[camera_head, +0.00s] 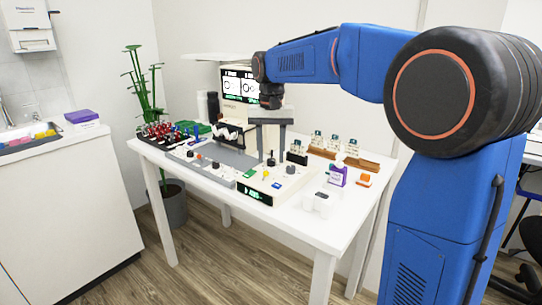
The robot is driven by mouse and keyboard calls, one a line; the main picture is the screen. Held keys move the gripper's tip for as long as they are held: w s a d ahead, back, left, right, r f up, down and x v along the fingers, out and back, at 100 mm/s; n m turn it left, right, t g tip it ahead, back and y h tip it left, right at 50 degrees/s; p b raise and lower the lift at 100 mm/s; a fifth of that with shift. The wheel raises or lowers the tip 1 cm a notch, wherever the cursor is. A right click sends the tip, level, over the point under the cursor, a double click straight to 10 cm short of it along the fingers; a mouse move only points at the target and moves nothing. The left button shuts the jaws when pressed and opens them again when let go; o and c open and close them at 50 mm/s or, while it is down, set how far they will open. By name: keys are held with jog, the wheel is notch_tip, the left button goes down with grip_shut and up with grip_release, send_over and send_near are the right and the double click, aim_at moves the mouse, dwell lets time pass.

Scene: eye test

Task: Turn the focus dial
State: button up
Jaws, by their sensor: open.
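A beige control console (258,191) with a small green-lit display stands at the front of the white table. Its top carries several small controls, among them a black knob (291,169), a yellow one (266,173), a blue one (276,185) and a black stick-like control (271,160). I cannot tell which of them is the focus dial; no label is readable. My gripper (270,146) points down, open and apparently empty, above or behind the back of the console. Whether it touches anything is unclear.
A grey panel (196,158) with more knobs lies left of the console. A lit screen (238,86) stands behind. Racks of small bottles (166,133), a brown stand (345,157), a purple box (337,176) and white containers (319,202) surround it. The table's front right corner is clear.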

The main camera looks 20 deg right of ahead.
jog(key=shift+f, duration=0.4)
grip_shut()
jog(key=shift+n, duration=2.2)
grip_release()
